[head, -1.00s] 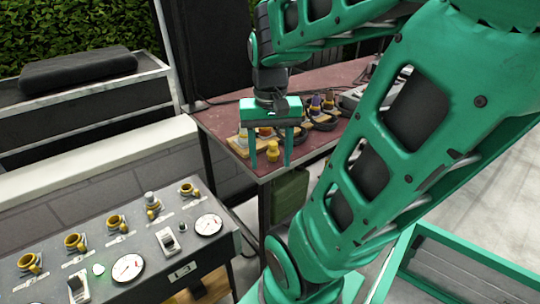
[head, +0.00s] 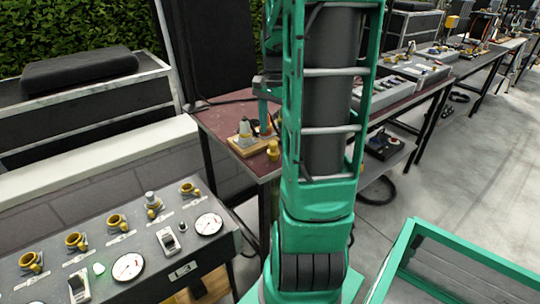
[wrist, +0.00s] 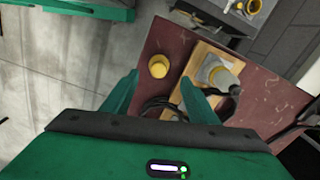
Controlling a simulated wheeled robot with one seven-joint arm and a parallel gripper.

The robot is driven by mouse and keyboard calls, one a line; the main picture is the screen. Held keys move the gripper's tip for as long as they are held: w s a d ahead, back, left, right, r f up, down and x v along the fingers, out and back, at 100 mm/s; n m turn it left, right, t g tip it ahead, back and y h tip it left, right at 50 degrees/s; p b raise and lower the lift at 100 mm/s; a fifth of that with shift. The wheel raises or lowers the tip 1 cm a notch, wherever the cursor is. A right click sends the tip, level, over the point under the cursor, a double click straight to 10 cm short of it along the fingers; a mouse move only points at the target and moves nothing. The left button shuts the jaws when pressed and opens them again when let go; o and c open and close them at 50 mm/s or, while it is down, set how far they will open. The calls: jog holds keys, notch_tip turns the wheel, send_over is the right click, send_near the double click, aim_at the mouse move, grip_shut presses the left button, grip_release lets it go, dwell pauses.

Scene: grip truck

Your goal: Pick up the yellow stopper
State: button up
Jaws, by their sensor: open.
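The yellow stopper (head: 273,150) stands near the front corner of the dark red table, beside a wooden board (head: 246,150). The wrist view shows the stopper (wrist: 158,66) from above as a round yellow piece on the red tabletop, apart from the board. My gripper (wrist: 159,92) is open and empty; its two green fingers lie to either side of the stopper's line, with the stopper just beyond the fingertips. In the head view my arm hides most of the gripper; only one green finger shows.
The red tabletop (head: 216,118) ends just left of the stopper in the wrist view. A control panel (head: 120,250) with gauges stands at lower left.

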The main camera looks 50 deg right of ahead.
aim_at(273, 142)
jog(key=shift+s+a+f, duration=0.1)
jog(key=shift+a+f, duration=0.05)
jog(key=shift+f, duration=1.4)
jog(key=shift+s+a+f, duration=0.1)
jog(key=shift+a+f, duration=0.05)
jog(key=shift+f, duration=1.35)
jog(key=shift+w, duration=0.1)
jog(key=c, duration=1.1)
